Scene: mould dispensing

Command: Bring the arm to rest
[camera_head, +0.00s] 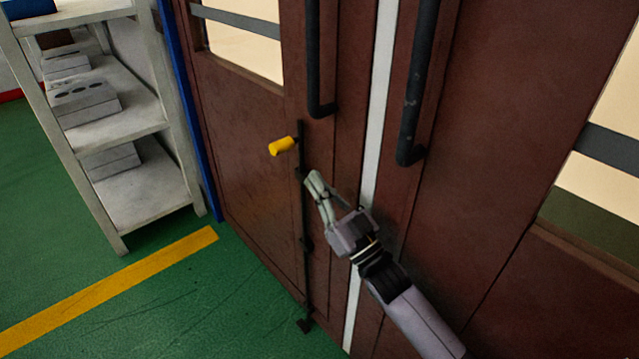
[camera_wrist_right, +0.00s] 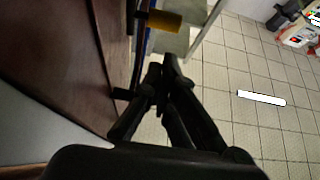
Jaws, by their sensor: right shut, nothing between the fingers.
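My right gripper (camera_head: 313,180) is in front of the brown double door (camera_head: 470,150) in the head view, its arm coming from the lower right. Its fingers are shut with nothing between them. They point up and left, just below the yellow knob (camera_head: 282,146) on the door's dark vertical rod (camera_head: 304,230). In the right wrist view the closed fingertips (camera_wrist_right: 165,72) show in the middle and the yellow knob (camera_wrist_right: 163,21) lies above them, apart from them. My left gripper is in neither view.
Two black pull handles (camera_head: 411,130) stick out from the door, above and right of the gripper. A grey shelf (camera_head: 150,210) with several grey boxes (camera_head: 85,100) stands at the left. The green floor (camera_head: 190,310) with a yellow stripe (camera_head: 110,290) is clear.

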